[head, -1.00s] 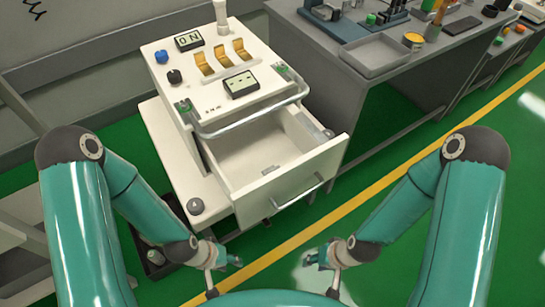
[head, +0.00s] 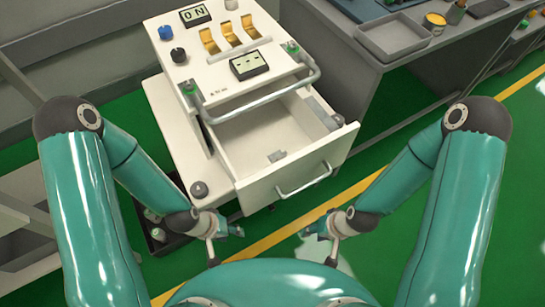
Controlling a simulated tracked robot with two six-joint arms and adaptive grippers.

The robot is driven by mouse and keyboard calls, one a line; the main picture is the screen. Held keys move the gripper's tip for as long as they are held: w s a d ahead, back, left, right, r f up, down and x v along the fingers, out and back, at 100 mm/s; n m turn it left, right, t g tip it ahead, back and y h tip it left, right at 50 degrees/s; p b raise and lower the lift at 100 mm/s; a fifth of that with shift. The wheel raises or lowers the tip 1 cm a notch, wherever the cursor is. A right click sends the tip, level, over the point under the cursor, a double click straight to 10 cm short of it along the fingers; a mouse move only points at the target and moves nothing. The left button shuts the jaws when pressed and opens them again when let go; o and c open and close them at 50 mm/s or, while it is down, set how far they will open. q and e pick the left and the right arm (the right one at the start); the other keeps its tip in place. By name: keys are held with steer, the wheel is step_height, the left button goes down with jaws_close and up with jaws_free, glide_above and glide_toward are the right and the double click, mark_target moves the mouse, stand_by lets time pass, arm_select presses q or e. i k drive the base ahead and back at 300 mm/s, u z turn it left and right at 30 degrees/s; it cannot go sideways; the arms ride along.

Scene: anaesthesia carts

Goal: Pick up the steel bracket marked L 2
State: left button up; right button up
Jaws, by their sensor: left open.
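A small grey metal piece (head: 277,156) lies in the open drawer of the white cart, against the inside of its front wall. Another grey piece (head: 337,120) is at the drawer's right front corner. No L 2 marking is readable on either, so I cannot tell which is the bracket. My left gripper (head: 226,245) is open and empty, below and left of the drawer front. My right gripper (head: 322,246) has its fingers spread and looks empty, below the drawer handle. Both are apart from the drawer.
The white cart (head: 225,83) carries knobs, yellow switches and displays, with a rail (head: 262,103) above the drawer (head: 247,138). A dark bin (head: 163,243) stands on the floor at left. A grey bench with a tray (head: 392,37) is at right. Green floor is clear at right.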

mark_target(274, 158)
steer(key=u, duration=0.2)
steer(key=k, duration=0.5)
steer(key=u, duration=1)
steer(key=k, duration=0.9)
steer(key=z, duration=0.3)
steer(key=i, duration=1)
steer(key=z, duration=0.05)
